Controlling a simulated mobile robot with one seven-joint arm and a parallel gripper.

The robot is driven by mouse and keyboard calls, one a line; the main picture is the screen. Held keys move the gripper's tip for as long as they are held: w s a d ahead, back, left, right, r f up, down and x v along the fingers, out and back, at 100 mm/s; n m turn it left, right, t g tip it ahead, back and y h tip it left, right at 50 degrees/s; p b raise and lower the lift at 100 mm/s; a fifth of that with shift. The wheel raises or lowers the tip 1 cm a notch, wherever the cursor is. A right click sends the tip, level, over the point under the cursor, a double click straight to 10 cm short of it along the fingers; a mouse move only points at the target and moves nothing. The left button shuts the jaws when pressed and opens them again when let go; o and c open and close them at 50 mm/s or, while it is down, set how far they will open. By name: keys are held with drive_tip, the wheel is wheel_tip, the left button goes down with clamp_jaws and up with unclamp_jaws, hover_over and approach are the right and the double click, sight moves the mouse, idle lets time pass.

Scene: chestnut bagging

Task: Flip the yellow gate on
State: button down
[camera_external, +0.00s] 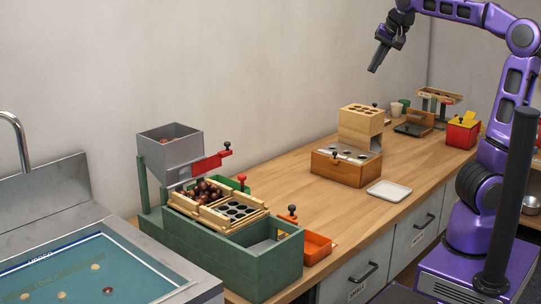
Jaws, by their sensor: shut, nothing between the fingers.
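My gripper (374,69) is shut and empty. It hangs high in the air near the back wall, pointing down and slightly left, well above the counter and apart from everything. No part is clearly recognisable as a yellow gate. A small yellow piece (468,117) shows on top of a red box (462,134) at the far right end of the counter; its shape is too small to tell. A dark knob stands near it.
The green machine (230,251) holds chestnuts and a wooden tray with round holes. An orange tray (317,247) stands beside it. A wooden box (346,171) with a holed block and a white tray (389,191) stand mid-counter. The counter between is clear.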

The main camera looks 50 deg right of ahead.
drive_tip(key=w+d+r+m+h, duration=0.2)
drive_tip(key=w+d+r+m, duration=0.2)
drive_tip(key=r, duration=0.2)
drive_tip(key=w+a+r+m, duration=0.1)
drive_tip(key=a+r, duration=0.3)
drive_tip(key=w+a+f+g+y+p, duration=0.2)
drive_tip(key=a+f+y, duration=0.5)
drive_tip(key=a+f, duration=1.35)
drive_tip(key=a+f+m+y, duration=0.3)
drive_tip(key=a+f+y, duration=0.1)
drive_tip(key=f, duration=0.9)
drive_tip(key=s+d+f+m+t, duration=0.1)
drive_tip(key=d+f+m+t, duration=0.3)
drive_tip(key=f+m, duration=0.3)
wheel_tip(320, 180, down, 5)
drive_tip(key=shift+s+d+f+m, duration=0.15)
drive_tip(key=shift+d+m, duration=0.15)
drive_tip(key=shift+d, duration=0.15)
